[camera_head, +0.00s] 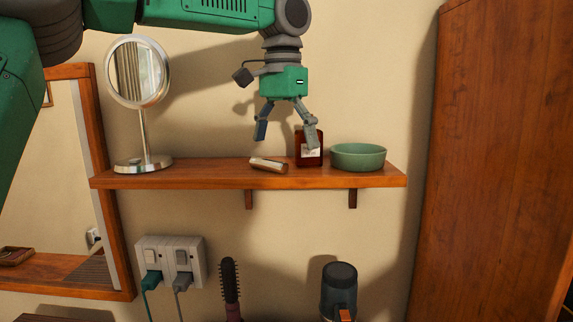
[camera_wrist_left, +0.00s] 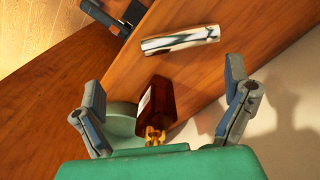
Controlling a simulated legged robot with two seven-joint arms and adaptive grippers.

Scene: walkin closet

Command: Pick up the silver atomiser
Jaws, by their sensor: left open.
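The silver atomiser (camera_head: 268,165) is a small shiny cylinder lying on its side on the wooden wall shelf (camera_head: 205,176), near its front edge. It also shows in the left wrist view (camera_wrist_left: 180,40), beyond the fingertips. My left gripper (camera_head: 287,140) is open and empty, pointing down above the shelf, apart from the atomiser. One finger is in front of a dark amber bottle (camera_head: 309,160) just right of the atomiser. In the left wrist view the bottle (camera_wrist_left: 158,105) shows between the two open fingers (camera_wrist_left: 165,92). My right gripper is not in view.
A green bowl (camera_head: 358,156) stands right of the bottle. A round mirror on a stand (camera_head: 143,130) is at the shelf's left. Below are sockets with plugs (camera_head: 170,262), a hairbrush (camera_head: 230,285) and a dark cylindrical appliance (camera_head: 339,285). A wooden panel (camera_head: 490,160) rises at right.

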